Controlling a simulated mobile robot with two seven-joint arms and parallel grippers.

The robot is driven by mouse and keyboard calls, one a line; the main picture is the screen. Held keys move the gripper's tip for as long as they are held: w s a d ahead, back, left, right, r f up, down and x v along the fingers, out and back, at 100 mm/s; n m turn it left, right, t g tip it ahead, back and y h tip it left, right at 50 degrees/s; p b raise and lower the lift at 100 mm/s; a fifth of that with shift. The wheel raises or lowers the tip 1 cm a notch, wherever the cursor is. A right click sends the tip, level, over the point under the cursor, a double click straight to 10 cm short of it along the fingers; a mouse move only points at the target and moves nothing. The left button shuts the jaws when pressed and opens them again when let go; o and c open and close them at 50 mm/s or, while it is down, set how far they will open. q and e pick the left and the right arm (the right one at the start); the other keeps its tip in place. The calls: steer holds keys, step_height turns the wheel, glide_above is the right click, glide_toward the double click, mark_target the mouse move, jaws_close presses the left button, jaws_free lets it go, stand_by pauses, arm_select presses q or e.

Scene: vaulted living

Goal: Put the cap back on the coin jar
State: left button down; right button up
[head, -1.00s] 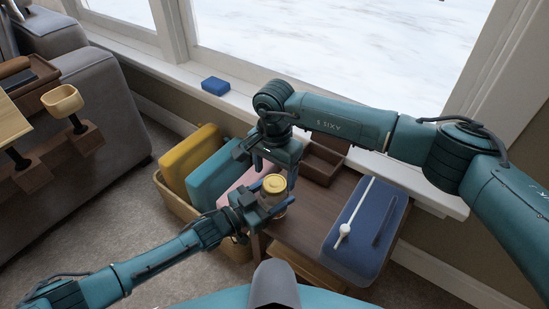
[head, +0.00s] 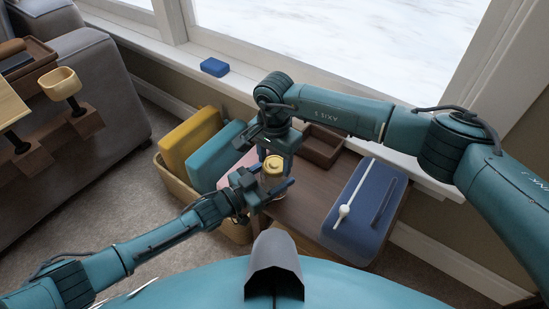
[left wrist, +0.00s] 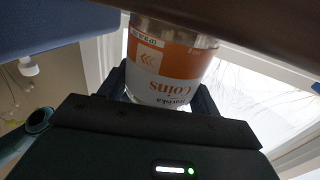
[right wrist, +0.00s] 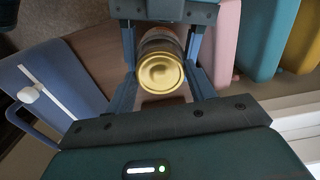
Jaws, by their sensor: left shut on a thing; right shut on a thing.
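The coin jar (head: 270,182) is held upright above the wooden table. In the left wrist view the jar (left wrist: 172,62) shows a white and orange label reading "Coins". My left gripper (head: 270,193) is shut around the jar from the left. The gold cap (head: 274,163) is at the top of the jar, and in the right wrist view its round face (right wrist: 160,74) shows over the glass. My right gripper (head: 275,157) reaches down from above and is shut on the cap. I cannot tell whether the cap is seated on the rim.
The wooden table (head: 300,215) carries a blue case (head: 366,212) with a white rod, and a brown open tray (head: 322,147). A basket (head: 178,187) with yellow, teal and pink files stands left of it. A blue box (head: 214,67) lies on the windowsill. A grey sofa is at far left.

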steer(key=shift+c, duration=1.1)
steer(key=m, duration=0.7)
steer(key=shift+m, duration=0.4)
steer(key=m, duration=1)
steer(key=shift+f, duration=0.1)
steer(key=o, duration=1.2)
steer(key=shift+c, duration=0.2)
step_height(320, 180, up, 12)
